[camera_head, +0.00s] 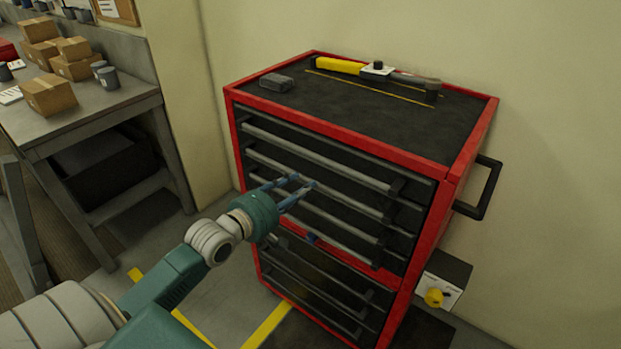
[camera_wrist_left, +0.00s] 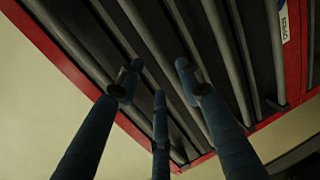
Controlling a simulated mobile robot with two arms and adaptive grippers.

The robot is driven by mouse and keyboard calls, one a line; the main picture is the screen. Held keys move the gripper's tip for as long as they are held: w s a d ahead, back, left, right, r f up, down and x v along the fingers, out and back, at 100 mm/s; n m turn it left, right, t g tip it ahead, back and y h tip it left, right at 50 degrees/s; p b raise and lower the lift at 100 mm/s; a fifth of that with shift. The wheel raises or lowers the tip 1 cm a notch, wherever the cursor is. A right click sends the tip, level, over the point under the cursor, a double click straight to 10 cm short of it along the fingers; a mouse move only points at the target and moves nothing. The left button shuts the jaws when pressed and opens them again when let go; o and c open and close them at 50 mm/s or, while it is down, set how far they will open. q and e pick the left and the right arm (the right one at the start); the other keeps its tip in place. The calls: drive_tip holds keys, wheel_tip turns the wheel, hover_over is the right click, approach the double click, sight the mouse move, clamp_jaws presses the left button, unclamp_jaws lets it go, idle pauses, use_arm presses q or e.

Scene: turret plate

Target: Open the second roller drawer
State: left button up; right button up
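The red and black roller cabinet (camera_head: 462,172) stands against the wall, with several drawers, each with a long grey bar handle. All look shut. The second drawer's handle (camera_head: 350,196) is the second bar from the top. My left gripper (camera_head: 297,186) is at the cabinet front, near the left-middle part of that bar. In the left wrist view, its dark blue fingers (camera_wrist_left: 158,88) are spread apart. A grey bar (camera_wrist_left: 152,42) runs diagonally between or just beyond them; I cannot tell whether they touch it. My right gripper is not in view.
On the cabinet top lie a yellow-handled tool (camera_head: 340,65) and a dark block (camera_head: 276,82). A workbench with cardboard boxes (camera_head: 48,95) stands left. Floor between them is clear.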

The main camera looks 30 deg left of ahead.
sight(311, 180)
use_arm(q)
drive_tip(key=x, duration=0.6)
drive_tip(key=shift+p, duration=0.4)
drive_tip(key=shift+s+f, duration=0.1)
drive_tip(key=shift+c, duration=0.2)
clamp_jaws()
